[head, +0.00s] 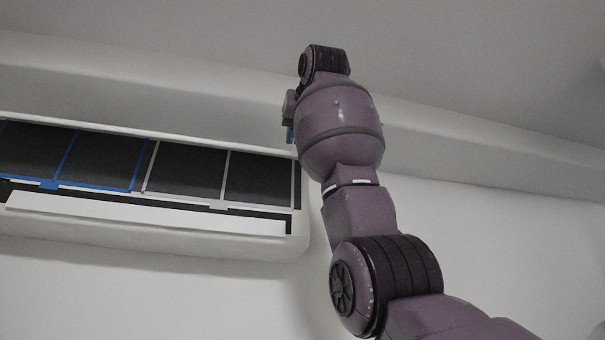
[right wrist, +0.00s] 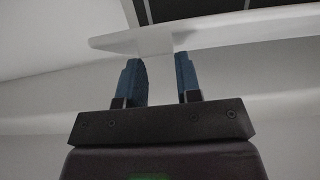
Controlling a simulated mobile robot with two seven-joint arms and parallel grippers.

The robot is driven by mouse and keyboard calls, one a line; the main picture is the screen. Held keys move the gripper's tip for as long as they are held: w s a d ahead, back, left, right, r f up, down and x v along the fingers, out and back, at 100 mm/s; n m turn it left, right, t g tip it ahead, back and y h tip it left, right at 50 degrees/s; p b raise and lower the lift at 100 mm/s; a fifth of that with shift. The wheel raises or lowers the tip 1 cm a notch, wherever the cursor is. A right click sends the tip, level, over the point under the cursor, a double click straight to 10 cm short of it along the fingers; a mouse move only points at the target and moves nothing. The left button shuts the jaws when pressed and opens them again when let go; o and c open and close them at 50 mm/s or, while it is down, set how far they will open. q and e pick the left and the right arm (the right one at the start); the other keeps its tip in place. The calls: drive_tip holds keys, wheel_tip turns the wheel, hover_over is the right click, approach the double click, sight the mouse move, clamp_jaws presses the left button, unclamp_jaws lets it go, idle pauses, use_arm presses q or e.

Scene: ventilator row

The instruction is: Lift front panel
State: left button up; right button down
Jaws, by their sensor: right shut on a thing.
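A white wall unit (head: 150,232) is at the left of the head view. Its front panel (head: 200,141) shows as a thin white edge above the dark filters, raised clear of them. In the right wrist view the panel (right wrist: 235,32) is a pale bar across the top. My right gripper (right wrist: 161,72) has its two blue fingers either side of a small white tab on the panel's edge and is shut on it. In the head view, my right arm mostly hides this gripper; a bit of blue finger shows. My left gripper is not in view.
Inside the unit are a blue-framed filter (head: 98,162) at left and a pale-framed filter (head: 188,172) at right. A white ledge (head: 445,130) runs along the wall above. The wall at lower left is clear.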

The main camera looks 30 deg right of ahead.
drive_tip(key=shift+r, duration=0.1)
drive_tip(key=c, duration=0.8)
unclamp_jaws()
drive_tip(key=shift+s, duration=0.1)
use_arm(q)
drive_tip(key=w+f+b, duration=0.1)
drive_tip(key=b, duration=0.1)
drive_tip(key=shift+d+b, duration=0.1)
drive_tip(key=shift+b, duration=0.3)
use_arm(e)
drive_tip(key=v, duration=1)
drive_tip(key=shift+s, duration=0.3)
drive_tip(key=shift+a, duration=0.1)
